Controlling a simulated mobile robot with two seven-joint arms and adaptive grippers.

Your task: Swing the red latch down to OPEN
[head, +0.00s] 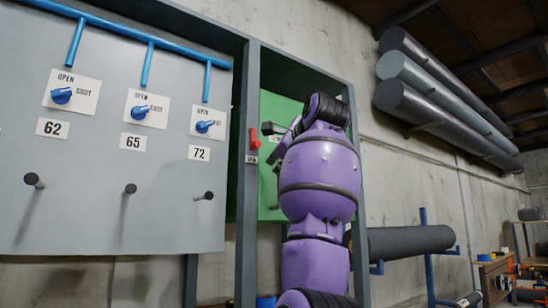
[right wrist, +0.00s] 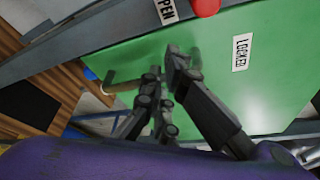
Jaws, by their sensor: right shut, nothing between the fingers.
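The red latch (head: 254,138) sits on the grey post at the left edge of the green panel (head: 270,112), its bar upright above a small OPEN label (head: 251,160). In the right wrist view the red latch (right wrist: 206,5) is cut off by the top edge, near the OPEN label (right wrist: 165,10) and a LOCKED label (right wrist: 242,52). My right gripper (head: 270,128) is just right of the latch, partly hidden by my purple arm. In the wrist view the right gripper (right wrist: 165,72) is shut and empty before the green panel, apart from the latch. My left gripper is not in view.
A grey board (head: 85,200) with blue valves and dark pegs stands at left. Grey rolls (head: 440,105) rest high on the right wall, and a dark roll (head: 405,241) lies lower. A tan-ended rod (right wrist: 122,87) sticks out from the green panel.

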